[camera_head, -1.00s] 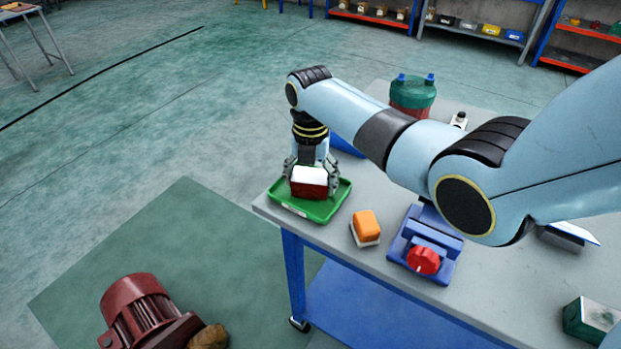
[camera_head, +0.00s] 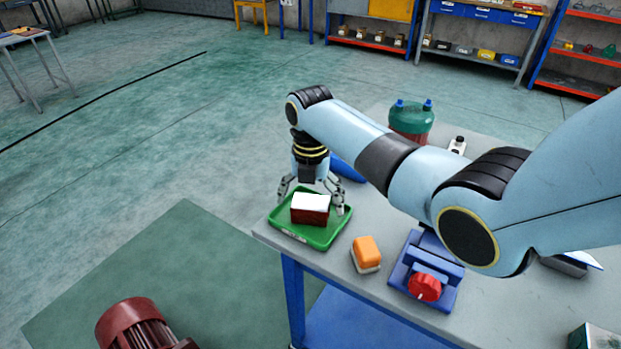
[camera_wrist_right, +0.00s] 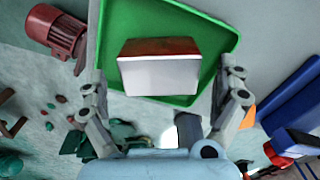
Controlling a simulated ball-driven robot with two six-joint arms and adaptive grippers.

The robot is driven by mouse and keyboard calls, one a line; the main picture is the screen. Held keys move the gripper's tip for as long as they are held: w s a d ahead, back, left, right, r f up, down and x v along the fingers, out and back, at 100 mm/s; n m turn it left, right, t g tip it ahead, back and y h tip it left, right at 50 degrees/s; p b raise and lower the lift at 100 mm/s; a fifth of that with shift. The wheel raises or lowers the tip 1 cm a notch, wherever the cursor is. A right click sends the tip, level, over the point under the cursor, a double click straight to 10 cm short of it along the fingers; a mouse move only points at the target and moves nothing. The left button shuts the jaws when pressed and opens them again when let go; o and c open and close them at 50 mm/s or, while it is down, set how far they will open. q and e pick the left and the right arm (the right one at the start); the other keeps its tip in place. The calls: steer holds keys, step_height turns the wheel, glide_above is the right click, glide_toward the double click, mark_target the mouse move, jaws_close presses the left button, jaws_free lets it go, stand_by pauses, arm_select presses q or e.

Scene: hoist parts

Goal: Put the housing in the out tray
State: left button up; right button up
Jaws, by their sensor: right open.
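The housing (camera_head: 311,209) is a dark red block with a white top. It sits in the green out tray (camera_head: 276,221) at the near left corner of the workbench. My right gripper (camera_head: 314,201) is open above and behind the housing, its fingers spread apart on either side. In the right wrist view the housing (camera_wrist_right: 160,72) lies inside the green tray (camera_wrist_right: 190,12), between the open fingers and clear of them. My left gripper is not in view.
An orange and white block (camera_head: 366,252) and a blue fixture with a red knob (camera_head: 424,287) stand right of the tray on the workbench (camera_head: 478,315). A green and red canister (camera_head: 411,118) stands at the back. A red motor (camera_head: 138,325) rests on the floor mat.

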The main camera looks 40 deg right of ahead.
mark_target(311, 202)
step_height(311, 202, up, 10)
steer(key=shift+r, duration=0.2)
stand_by(0.5)
